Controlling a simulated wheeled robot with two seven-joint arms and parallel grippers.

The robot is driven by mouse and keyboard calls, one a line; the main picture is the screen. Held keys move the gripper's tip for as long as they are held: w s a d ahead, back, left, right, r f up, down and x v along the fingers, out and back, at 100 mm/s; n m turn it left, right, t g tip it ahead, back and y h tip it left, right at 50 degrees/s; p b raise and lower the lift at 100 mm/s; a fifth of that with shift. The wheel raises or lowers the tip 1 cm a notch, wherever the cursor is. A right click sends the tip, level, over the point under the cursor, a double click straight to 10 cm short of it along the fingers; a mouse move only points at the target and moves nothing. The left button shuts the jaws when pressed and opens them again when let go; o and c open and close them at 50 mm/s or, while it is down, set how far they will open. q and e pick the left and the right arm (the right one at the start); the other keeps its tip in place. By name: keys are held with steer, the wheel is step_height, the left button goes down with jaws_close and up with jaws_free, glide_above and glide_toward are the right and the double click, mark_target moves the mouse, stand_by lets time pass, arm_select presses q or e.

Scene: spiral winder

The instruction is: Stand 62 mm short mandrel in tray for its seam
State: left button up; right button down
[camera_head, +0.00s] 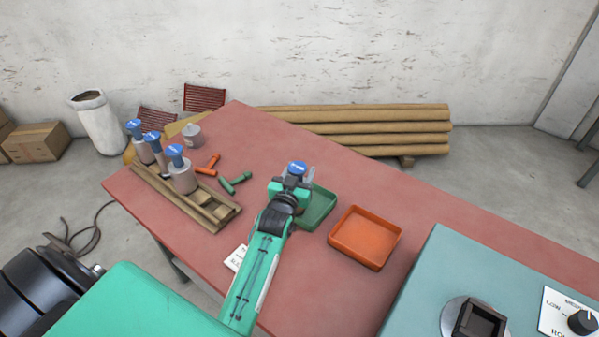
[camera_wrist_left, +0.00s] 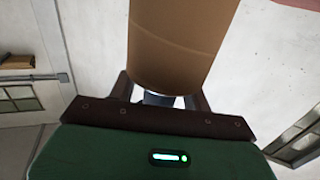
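In the left wrist view, the mandrel's brown round body (camera_wrist_left: 180,45) extends from between the fingers of the left gripper (camera_wrist_left: 165,98). My arm hides part of the green tray, and I cannot tell whether the mandrel touches it. An empty orange tray (camera_head: 366,237) lies to its right. My right gripper is out of view.
A wooden rack (camera_head: 205,205) at left holds three blue-topped mandrels (camera_head: 182,175). An orange tool (camera_head: 208,165), a green tool (camera_head: 236,183) and a grey weight-like piece (camera_head: 191,135) lie behind it. A teal machine (camera_head: 440,270) stands at right. A white card (camera_head: 236,258) lies near my arm.

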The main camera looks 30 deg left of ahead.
arm_select(q)
steer(key=shift+s, duration=0.15)
steer(key=s+d+b, duration=0.2)
steer(key=s, duration=0.9)
steer(key=shift+s+r, duration=0.15)
steer(key=shift+s, duration=0.1)
